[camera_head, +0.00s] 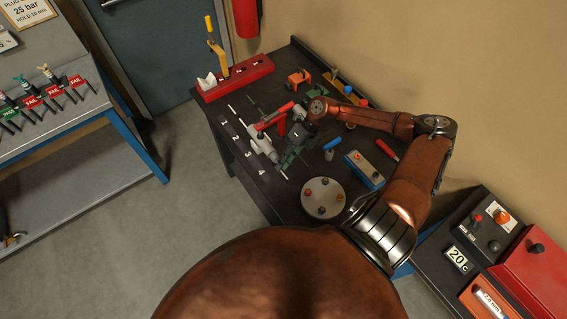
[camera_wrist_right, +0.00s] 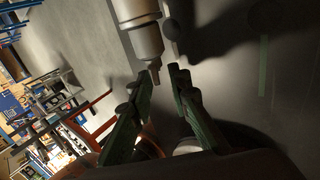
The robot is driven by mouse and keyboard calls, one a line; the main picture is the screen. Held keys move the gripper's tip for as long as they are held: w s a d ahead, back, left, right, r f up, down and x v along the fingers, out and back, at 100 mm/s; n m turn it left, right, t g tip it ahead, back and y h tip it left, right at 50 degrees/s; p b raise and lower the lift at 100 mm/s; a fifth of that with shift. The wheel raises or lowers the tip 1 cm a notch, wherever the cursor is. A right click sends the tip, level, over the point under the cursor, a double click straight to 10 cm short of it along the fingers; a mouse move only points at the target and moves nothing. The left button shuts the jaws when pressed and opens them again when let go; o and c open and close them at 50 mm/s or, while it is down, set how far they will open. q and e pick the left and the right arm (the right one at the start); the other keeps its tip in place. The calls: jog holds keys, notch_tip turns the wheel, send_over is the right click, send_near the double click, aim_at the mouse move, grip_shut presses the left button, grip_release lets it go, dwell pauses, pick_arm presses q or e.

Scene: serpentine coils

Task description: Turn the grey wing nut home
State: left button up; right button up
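My right gripper (camera_head: 278,150) is over the left part of the black workbench, among several fittings. In the right wrist view its two dark green fingers (camera_wrist_right: 162,78) stand apart. A pale grey cylindrical fitting (camera_wrist_right: 142,38) lies just beyond them, and its narrow grey tip (camera_wrist_right: 155,74) is at or between the fingertips. I cannot tell whether a finger touches it. In the head view a pale grey fitting (camera_head: 262,146) lies beside the gripper. I cannot make out the grey wing nut for certain; it is too small or hidden. My left gripper is not in view.
A round pale plate (camera_head: 323,198) with several knobs lies near the bench's front. A blue box (camera_head: 364,170) is right of the gripper. A red rack (camera_head: 235,78) stands at the back left. A red box (camera_head: 530,262) is at lower right. Grey floor lies left of the bench.

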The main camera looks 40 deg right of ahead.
jog(key=shift+o, duration=0.2)
jog(key=shift+w, duration=0.1)
jog(key=shift+r, duration=0.1)
jog(key=v, duration=1.1)
jog(key=shift+d+r, duration=0.25)
jog(key=shift+d, duration=0.1)
